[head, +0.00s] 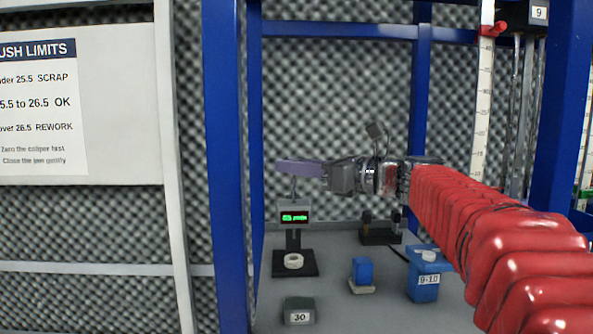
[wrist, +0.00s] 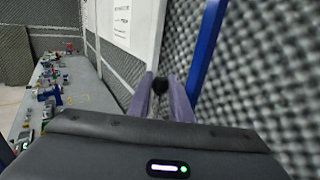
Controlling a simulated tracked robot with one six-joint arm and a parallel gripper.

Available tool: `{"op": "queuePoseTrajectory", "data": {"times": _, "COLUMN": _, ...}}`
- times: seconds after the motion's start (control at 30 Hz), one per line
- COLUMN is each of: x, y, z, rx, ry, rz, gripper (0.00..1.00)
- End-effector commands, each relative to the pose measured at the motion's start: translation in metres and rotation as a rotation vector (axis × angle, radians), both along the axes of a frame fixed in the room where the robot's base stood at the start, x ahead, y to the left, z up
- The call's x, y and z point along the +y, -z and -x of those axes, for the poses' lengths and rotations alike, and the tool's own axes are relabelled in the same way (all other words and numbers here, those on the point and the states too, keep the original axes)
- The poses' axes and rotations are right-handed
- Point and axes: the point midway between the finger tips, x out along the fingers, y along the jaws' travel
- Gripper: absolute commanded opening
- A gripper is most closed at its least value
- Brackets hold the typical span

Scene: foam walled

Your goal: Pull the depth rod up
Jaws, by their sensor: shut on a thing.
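The depth gauge (head: 294,213) stands on the grey bench in the head view, with a lit green display on a dark stand. Its thin depth rod (head: 294,188) rises from the top of the display housing to my gripper (head: 283,167). My gripper's purple fingers lie level above the gauge and hide the rod's top in the head view. In the wrist view my gripper (wrist: 161,88) is shut on a dark round knob (wrist: 160,86), which seems to be the top of the rod. A pale ring (head: 293,261) lies on the gauge's black base (head: 295,271); whether the rod touches it I cannot tell.
A dark block marked 30 (head: 299,311), a small blue block (head: 361,270) and a blue box marked 9-10 (head: 424,276) stand nearby. Blue frame posts (head: 226,150) rise at the left and back. A tall ruler (head: 483,110) stands right.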

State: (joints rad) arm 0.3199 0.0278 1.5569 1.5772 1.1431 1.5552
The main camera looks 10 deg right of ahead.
Motion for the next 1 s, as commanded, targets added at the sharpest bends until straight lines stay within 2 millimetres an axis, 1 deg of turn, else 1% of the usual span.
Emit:
{"op": "queuePoseTrajectory", "data": {"times": 0.1, "x": -0.001, "y": 0.000, "z": -0.001, "rx": 0.000, "ry": 0.002, "rz": 0.000, "gripper": 0.00}}
{"op": "queuePoseTrajectory", "data": {"times": 0.13, "x": -0.001, "y": 0.000, "z": 0.000, "rx": 0.000, "ry": 0.002, "rz": 0.000, "gripper": 0.21}}
{"op": "queuePoseTrajectory", "data": {"times": 0.37, "x": 0.000, "y": 0.000, "z": 0.000, "rx": 0.000, "ry": 0.000, "rz": 0.000, "gripper": 0.37}}
{"op": "queuePoseTrajectory", "data": {"times": 0.4, "x": 0.001, "y": 0.000, "z": 0.000, "rx": 0.000, "ry": 0.000, "rz": 0.000, "gripper": 0.38}}
{"op": "queuePoseTrajectory", "data": {"times": 0.73, "x": -0.001, "y": 0.000, "z": 0.002, "rx": 0.000, "ry": -0.001, "rz": 0.000, "gripper": 0.38}}
{"op": "queuePoseTrajectory", "data": {"times": 0.87, "x": -0.009, "y": 0.000, "z": 0.009, "rx": -0.001, "ry": 0.000, "rz": 0.001, "gripper": 0.38}}
{"op": "queuePoseTrajectory", "data": {"times": 1.0, "x": -0.022, "y": 0.000, "z": 0.021, "rx": 0.000, "ry": 0.001, "rz": 0.000, "gripper": 0.38}}
